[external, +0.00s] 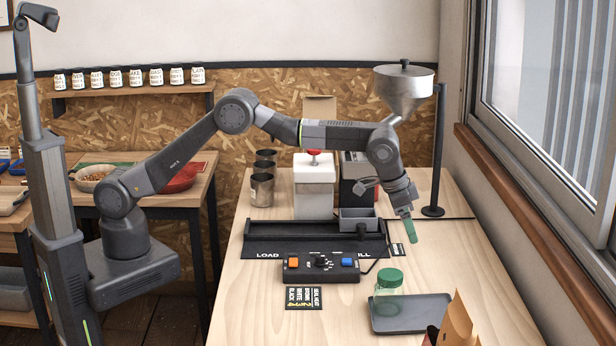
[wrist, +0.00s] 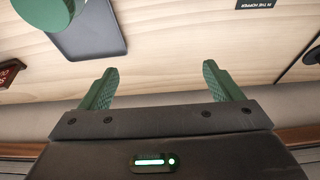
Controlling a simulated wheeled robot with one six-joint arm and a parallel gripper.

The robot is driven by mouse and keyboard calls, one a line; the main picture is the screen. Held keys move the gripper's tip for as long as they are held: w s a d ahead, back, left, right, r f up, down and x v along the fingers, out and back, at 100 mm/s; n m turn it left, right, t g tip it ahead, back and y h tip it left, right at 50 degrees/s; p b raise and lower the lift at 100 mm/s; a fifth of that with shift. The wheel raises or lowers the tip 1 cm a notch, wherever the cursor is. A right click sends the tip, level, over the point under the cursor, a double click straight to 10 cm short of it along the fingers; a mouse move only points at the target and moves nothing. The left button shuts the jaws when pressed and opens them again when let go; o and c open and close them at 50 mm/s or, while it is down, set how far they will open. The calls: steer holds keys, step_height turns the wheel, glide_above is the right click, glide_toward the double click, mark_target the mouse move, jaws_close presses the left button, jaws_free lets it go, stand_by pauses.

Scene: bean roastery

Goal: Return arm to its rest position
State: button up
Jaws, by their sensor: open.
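My gripper (external: 410,228) hangs from the outstretched arm over the right part of the wooden table (external: 458,241), above and behind a jar with a green lid (external: 388,287). In the wrist view my gripper's two green fingers (wrist: 157,88) are spread apart with nothing between them. The jar's green lid (wrist: 45,10) shows at the upper left of that view, apart from the fingers. The arm reaches from its base at the left across the table, bent downward at the wrist.
A grey tray (external: 428,318) lies by the jar; a brown bag (external: 457,322) is at the front edge. A control box (external: 320,270), black LOAD/FILL tray (external: 265,240), white machine (external: 314,190) and hopper (external: 403,92) on a post stand nearby. The window (external: 555,110) borders the right.

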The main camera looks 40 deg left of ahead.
steer(key=w+a+n+t+y, duration=0.1)
steer(key=w+a+n, duration=0.25)
steer(key=w, duration=0.25)
steer(key=w+a+n+y, duration=0.1)
steer(key=w+a+n, duration=0.2)
steer(key=w+a, duration=0.3)
steer(key=f, duration=0.3)
steer(key=f+p, duration=0.1)
steer(key=f, duration=0.2)
steer(key=w+f+p, duration=0.1)
steer(key=f, duration=0.3)
steer(key=shift+d, duration=0.4)
steer(key=shift+s+r, duration=0.2)
steer(key=shift+r, duration=0.15)
